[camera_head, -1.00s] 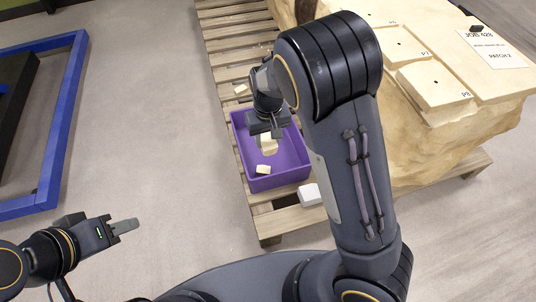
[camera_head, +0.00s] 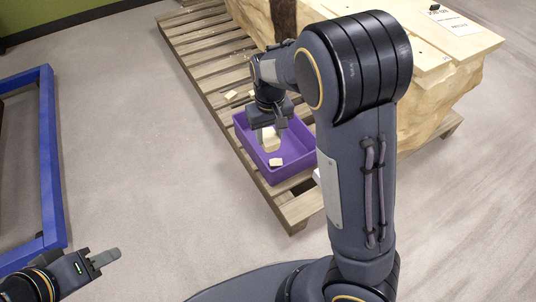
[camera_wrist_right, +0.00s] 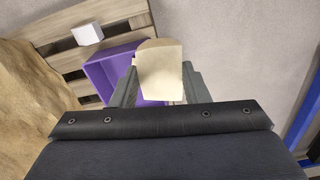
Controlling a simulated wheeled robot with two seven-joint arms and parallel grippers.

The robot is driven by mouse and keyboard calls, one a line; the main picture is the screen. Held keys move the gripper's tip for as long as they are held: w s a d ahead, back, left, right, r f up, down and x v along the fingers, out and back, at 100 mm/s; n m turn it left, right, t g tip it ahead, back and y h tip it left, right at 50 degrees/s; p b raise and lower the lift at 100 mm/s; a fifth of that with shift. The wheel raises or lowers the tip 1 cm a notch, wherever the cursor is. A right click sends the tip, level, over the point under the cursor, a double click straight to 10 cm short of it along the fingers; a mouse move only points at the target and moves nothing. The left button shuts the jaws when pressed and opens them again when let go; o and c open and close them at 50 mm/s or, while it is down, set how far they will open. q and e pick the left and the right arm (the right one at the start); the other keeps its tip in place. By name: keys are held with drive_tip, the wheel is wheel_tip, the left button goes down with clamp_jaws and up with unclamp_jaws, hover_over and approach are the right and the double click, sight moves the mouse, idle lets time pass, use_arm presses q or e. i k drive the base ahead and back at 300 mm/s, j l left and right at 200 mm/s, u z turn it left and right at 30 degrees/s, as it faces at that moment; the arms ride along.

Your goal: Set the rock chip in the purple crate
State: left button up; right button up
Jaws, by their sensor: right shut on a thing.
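The rock chip (camera_head: 269,142) is a pale cream block. My right gripper (camera_head: 270,128) is shut on it and points down, over the purple crate (camera_head: 302,158) in the head view. In the right wrist view the rock chip (camera_wrist_right: 161,68) sits between the two fingers of the right gripper (camera_wrist_right: 160,88), with the purple crate (camera_wrist_right: 100,72) behind it to the left. Whether the chip touches the crate floor is hard to tell. My left gripper (camera_head: 105,258) is at lower left, empty and away from the crate; its finger gap is not clear.
A smaller pale chip (camera_head: 276,162) lies in the crate. Another chip (camera_head: 231,95) lies on the wooden pallet (camera_head: 195,62) behind it. A white block (camera_wrist_right: 88,33) is beside the crate. A large tan rock block (camera_head: 430,95) stands to the right. A blue frame (camera_head: 52,160) is at left.

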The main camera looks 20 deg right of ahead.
sight(295, 155)
drive_tip(key=i+j+z, duration=0.2)
drive_tip(key=j, duration=0.2)
drive_tip(key=j+z, duration=0.2)
drive_tip(key=j, duration=0.2)
drive_tip(key=i+j+z, duration=0.2)
drive_tip(key=j, duration=0.2)
drive_tip(key=i+j+z, duration=0.35)
drive_tip(key=i, duration=0.2)
drive_tip(key=i+j+z, duration=0.3)
drive_tip(key=i, duration=0.2)
drive_tip(key=i+z, duration=0.1)
drive_tip(key=i, duration=0.35)
